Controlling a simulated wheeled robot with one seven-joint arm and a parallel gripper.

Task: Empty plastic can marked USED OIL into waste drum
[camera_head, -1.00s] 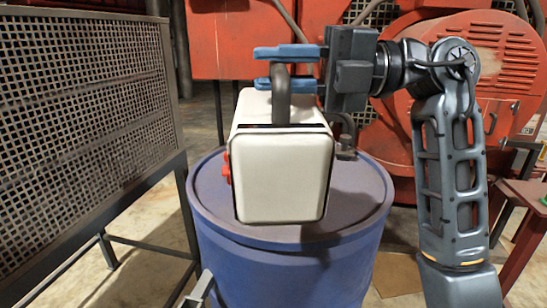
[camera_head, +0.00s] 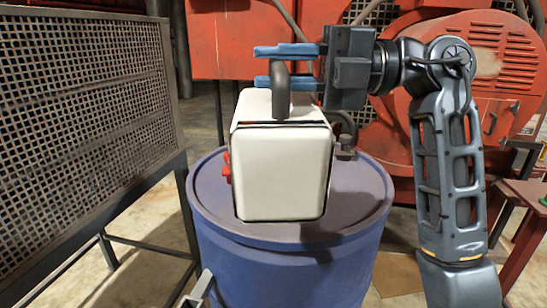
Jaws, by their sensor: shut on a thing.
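A white plastic can (camera_head: 281,178) with a dark grey handle and a red part on its left side is in front of and over the lid of the blue waste drum (camera_head: 285,270). No USED OIL marking shows on the faces I see. My gripper (camera_head: 287,66), with blue fingers, reaches in from the right and is shut on the can's handle. The can looks nearly upright. I cannot tell whether its base touches the lid. The can hides the middle of the lid, and any opening there.
A dark fitting (camera_head: 346,147) stands on the lid's back right. A perforated metal guard (camera_head: 80,130) stands at the left. Red machinery (camera_head: 490,60) fills the back. A reddish table (camera_head: 525,195) is at the right edge. A metal clamp (camera_head: 198,289) sticks out at the drum's lower left.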

